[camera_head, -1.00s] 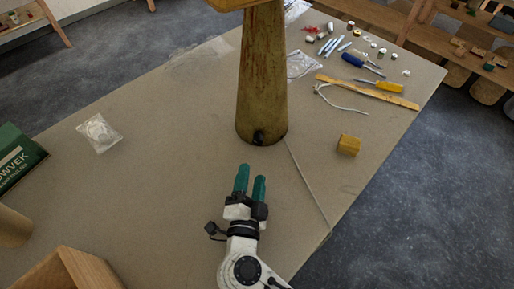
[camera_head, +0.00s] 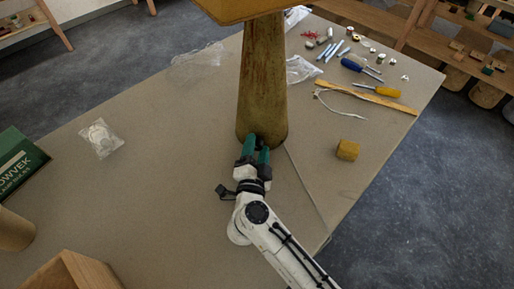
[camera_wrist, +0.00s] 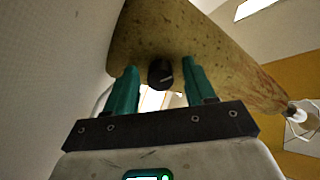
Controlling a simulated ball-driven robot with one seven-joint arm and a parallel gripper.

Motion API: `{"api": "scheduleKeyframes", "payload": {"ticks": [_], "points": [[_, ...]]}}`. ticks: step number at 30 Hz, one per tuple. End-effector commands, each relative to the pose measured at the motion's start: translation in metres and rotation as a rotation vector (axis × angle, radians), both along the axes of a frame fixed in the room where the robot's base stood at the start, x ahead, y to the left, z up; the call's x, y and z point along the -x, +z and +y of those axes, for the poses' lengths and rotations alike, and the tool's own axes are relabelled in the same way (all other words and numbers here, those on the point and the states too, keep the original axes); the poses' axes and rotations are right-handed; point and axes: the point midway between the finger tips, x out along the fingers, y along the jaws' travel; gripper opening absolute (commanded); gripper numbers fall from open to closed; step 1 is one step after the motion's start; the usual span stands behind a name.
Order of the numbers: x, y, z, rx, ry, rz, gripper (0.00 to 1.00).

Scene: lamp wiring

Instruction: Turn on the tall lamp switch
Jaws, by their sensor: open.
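The tall lamp (camera_head: 263,85) stands upright on the table, with a tapered, mottled brown-yellow body and a yellow-brown shade (camera_head: 240,8) cut off at the top of the head view. Its switch is a dark round knob (camera_wrist: 160,74) low on the body, showing in the wrist view with a light mark on its face. My gripper (camera_head: 256,143) has teal fingers and is at the foot of the lamp. In the wrist view my gripper (camera_wrist: 157,82) is open, with one finger on each side of the knob. I cannot tell whether the fingers touch it. The fingers hide the knob in the head view.
A cord (camera_head: 308,190) runs from the lamp base to the table's edge. A small yellow block (camera_head: 347,150) sits to the right. Screwdrivers (camera_head: 377,89), a ruler and small parts lie at the back right. A green box (camera_head: 20,160) and a plastic bag (camera_head: 101,138) are at left.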

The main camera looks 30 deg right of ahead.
Motion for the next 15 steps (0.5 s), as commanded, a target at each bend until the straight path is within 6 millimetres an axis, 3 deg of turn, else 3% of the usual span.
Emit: {"api": "scheduleKeyframes", "payload": {"ticks": [5,15], "points": [[0.0002,0.0,-0.0001,0.0,0.0,0.0,0.52],[0.0004,-0.0001,0.0001,0.0,0.0,0.0,0.2]]}}
